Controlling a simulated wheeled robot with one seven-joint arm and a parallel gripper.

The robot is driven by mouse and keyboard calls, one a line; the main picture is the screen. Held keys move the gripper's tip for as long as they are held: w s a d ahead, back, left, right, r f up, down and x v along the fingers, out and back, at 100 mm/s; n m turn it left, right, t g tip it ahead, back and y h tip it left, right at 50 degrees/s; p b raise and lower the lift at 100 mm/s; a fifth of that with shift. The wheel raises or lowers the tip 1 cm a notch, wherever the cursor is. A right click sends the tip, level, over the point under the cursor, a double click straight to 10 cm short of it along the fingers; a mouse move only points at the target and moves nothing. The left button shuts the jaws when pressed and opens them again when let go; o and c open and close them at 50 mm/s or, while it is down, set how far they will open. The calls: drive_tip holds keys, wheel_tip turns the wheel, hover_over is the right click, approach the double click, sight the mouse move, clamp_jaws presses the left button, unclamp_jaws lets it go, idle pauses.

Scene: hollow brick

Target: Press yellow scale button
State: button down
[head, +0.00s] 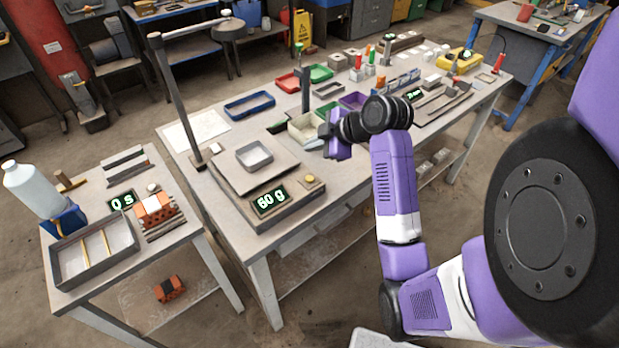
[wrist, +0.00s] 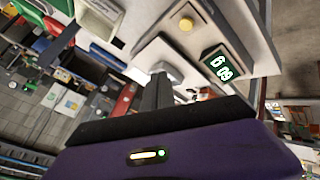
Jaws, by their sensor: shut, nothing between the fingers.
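The scale (head: 291,210) stands on the front left part of the large table, with a lit display (head: 270,201) reading 60 g. Its round yellow button (head: 309,180) is to the right of the display. A small grey tray (head: 254,154) rests on the scale's plate. In the wrist view the yellow button (wrist: 186,24) and the display (wrist: 216,62) show near the top, rotated. My gripper (head: 325,134) is above the table, behind and to the right of the button, apart from it. In the wrist view its dark fingers (wrist: 160,88) are together and empty.
A pale bin (head: 304,130) and a dark post (head: 305,80) stand close by my gripper. A tall lamp-like stand (head: 178,95) rises left of the scale. A side table (head: 190,230) holds bricks and a 0 s timer (head: 122,201). The table right of the button is clear.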

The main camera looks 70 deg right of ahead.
sight(312, 180)
drive_tip(key=shift+f+b, duration=3.45)
drive_tip(key=shift+f, duration=0.95)
drive_tip(key=shift+f, duration=0.4)
drive_tip(key=shift+f+b, duration=0.35)
drive_tip(key=shift+b, duration=0.15)
drive_tip(key=shift+r, duration=0.15)
drive_tip(key=shift+r+p, duration=0.65)
drive_tip(key=shift+p, duration=0.05)
wheel_tip(312, 180, up, 5)
drive_tip(key=p, duration=0.4)
drive_tip(key=shift+r, duration=0.1)
